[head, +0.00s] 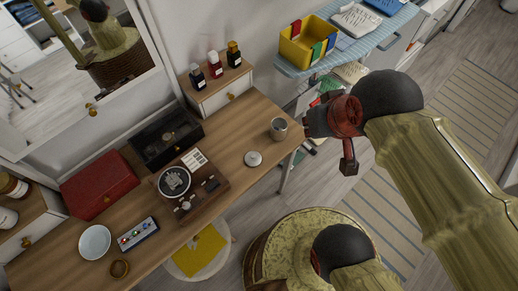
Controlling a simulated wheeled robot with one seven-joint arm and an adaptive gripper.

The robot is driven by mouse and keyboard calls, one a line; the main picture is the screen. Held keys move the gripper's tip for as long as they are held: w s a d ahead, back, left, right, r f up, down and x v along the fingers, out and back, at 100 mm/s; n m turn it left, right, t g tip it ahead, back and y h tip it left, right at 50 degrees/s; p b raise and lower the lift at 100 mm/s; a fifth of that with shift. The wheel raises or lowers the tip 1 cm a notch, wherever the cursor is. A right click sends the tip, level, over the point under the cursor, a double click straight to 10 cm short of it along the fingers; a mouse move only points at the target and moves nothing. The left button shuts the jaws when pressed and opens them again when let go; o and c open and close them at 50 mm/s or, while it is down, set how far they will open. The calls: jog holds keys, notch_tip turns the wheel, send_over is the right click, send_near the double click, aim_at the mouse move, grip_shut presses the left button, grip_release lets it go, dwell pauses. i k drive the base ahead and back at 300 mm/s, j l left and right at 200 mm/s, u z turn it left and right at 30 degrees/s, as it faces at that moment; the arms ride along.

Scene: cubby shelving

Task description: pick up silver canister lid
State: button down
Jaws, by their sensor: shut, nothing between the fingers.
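The silver canister lid (253,159) is a small, round, pale disc lying flat on the wooden desk (237,183) near its right edge. A silver canister (278,128) stands upright just beyond it, up and to the right. My gripper (311,122) is at the end of my arm, to the right of the canister in the picture. It appears past the desk's right edge and above it, apart from the lid. It is shut and empty. Its fingertips are small and dark here.
A wooden device with a round dial (174,181) sits left of the lid. A black open box (166,136), red box (100,184), white bowl (95,242) and button panel (138,234) are farther left. Several bottles stand on a small drawer unit (222,91). Desk around the lid is clear.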

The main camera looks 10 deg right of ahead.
aim_at(253, 159)
jog(key=i+l+u, duration=0.1)
jog(key=l, duration=0.25)
jog(key=i+l+u, duration=0.1)
jog(key=l, duration=0.25)
jog(key=i+l+u, duration=0.1)
jog(key=l, duration=0.3)
jog(key=u, duration=1.3)
